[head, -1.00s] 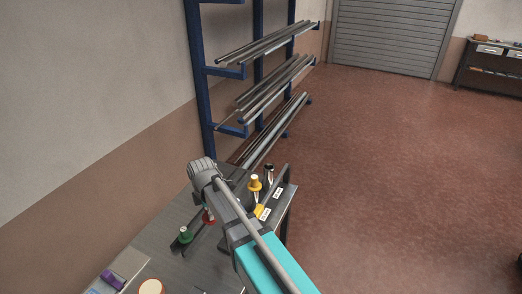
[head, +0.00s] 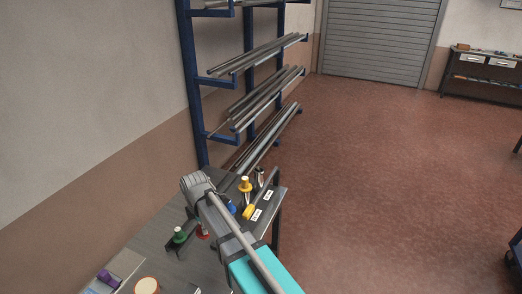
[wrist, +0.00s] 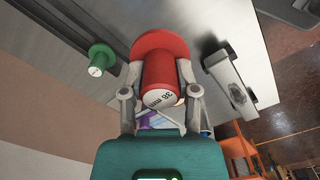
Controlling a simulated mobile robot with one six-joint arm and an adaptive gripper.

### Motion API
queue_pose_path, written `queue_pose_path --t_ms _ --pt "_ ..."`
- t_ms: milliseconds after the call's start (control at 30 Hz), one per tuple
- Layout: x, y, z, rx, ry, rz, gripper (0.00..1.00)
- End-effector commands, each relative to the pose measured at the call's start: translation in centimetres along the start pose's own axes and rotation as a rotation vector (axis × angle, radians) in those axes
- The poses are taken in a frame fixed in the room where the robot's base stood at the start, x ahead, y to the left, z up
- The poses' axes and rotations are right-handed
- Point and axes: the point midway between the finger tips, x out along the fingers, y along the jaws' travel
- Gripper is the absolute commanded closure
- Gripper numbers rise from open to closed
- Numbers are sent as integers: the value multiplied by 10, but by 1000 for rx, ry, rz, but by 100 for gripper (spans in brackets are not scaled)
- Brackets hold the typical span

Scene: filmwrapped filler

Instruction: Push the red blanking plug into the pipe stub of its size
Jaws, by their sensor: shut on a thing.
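In the head view a bit of the red plug (head: 203,236) shows beside my arm, which hides most of the gripper. I cannot tell whether the plug touches anything beyond its flange. A grey, dark-ended part (wrist: 228,78) stands right of the plug in the wrist view; I cannot tell whether it is a pipe stub.
A green plug (head: 179,234) stands left of my gripper. A yellow plug (head: 245,184), another yellow piece (head: 248,212) and a blue piece (head: 231,208) are beyond my arm, near white labels (head: 267,195). A blue rack (head: 187,90) with pipes stands behind the bench.

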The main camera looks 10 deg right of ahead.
Motion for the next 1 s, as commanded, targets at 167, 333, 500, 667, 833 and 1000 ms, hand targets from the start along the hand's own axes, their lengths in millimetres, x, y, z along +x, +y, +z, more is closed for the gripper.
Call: queue_pose_path --t_ms 167,333,500,667,833,1000 --pt "0 0 0 0 0 0 100" --pt "0 0 1 1 0 0 100" --pt "0 0 1 1 0 0 100" --pt "0 0 2 2 0 0 100" --pt "0 0 6 8 0 0 100" --pt "0 0 13 19 0 0 100"
